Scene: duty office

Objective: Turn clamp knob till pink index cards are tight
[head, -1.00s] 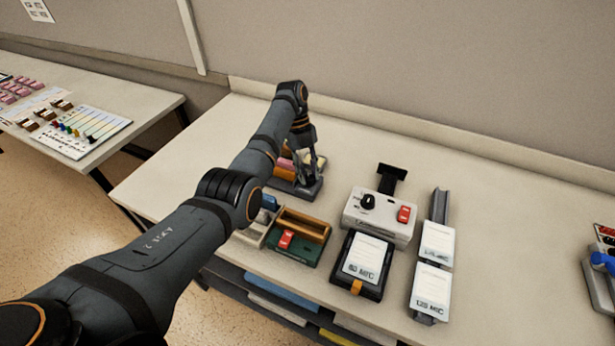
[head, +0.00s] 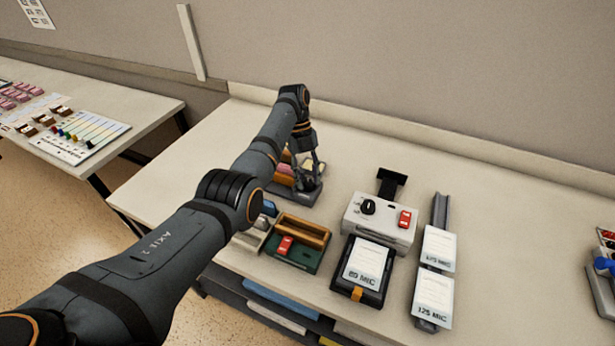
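My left gripper (head: 308,176) points down over a dark grey clamp stand (head: 300,196) at the back left of the near table. Its fingers are around the area of the clamp's knob, which I cannot make out; whether they touch it is hidden. Pink cards (head: 284,172) show in the clamp, to the left of the fingers, with orange pieces beside them, partly covered by my arm. Whether the cards are tight does not show. My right gripper is not in view.
A green box with a wooden tray (head: 303,230) stands just in front of the clamp. A white device with a black knob (head: 379,220), a black card holder (head: 360,270) and a rail with white cards (head: 436,250) stand to the right. The table's back right is clear.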

